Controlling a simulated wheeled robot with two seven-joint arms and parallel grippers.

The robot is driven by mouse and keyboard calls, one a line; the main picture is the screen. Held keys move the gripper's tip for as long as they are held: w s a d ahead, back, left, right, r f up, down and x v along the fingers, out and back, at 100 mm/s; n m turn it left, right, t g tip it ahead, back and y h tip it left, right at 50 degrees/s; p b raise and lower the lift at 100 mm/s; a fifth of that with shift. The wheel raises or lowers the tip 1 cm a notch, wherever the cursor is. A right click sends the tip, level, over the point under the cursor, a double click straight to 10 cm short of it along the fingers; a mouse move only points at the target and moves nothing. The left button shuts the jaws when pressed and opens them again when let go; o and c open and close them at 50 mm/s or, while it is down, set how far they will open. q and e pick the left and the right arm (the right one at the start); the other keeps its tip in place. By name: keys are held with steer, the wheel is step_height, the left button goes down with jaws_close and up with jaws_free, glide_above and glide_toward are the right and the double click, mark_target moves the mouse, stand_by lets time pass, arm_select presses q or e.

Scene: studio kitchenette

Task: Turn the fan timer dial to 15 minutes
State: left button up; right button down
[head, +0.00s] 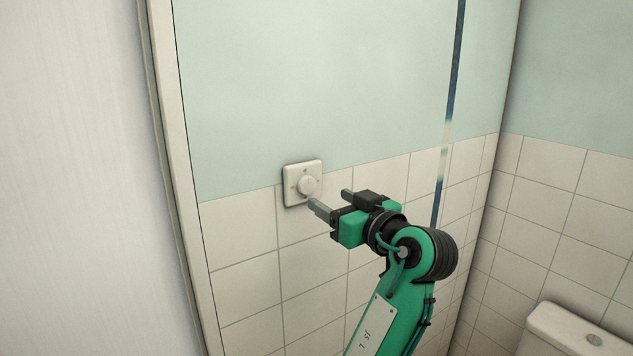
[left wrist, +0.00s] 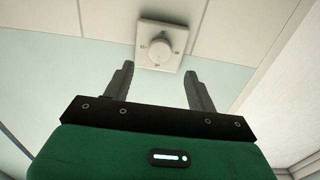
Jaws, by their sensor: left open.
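The fan timer dial (head: 307,185) is a round white knob on a square white wall plate (head: 291,173). The plate sits where the tiles meet the pale green paint. In the left wrist view the dial (left wrist: 160,50) shows beyond the fingertips, with small marks around it too small to read. My left gripper (head: 331,198) is open and empty, just right of the plate in the head view. Its two fingers (left wrist: 158,75) point toward the plate, apart from the dial in the left wrist view. My right gripper is not in view.
White wall tiles (head: 240,228) run below the plate. A pale door frame (head: 172,150) stands at the left. A dark blue and white vertical strip (head: 455,75) is on the wall at the right. A white cistern (head: 570,335) is at the lower right.

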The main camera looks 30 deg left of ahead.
mark_target(309, 187)
arm_select(q)
steer(key=p+x, duration=0.2)
steer(key=x, duration=0.4)
steer(key=shift+r, duration=0.15)
steer(key=shift+w+a, duration=0.2)
steer(key=shift+a, duration=0.35)
steer(key=c, duration=1)
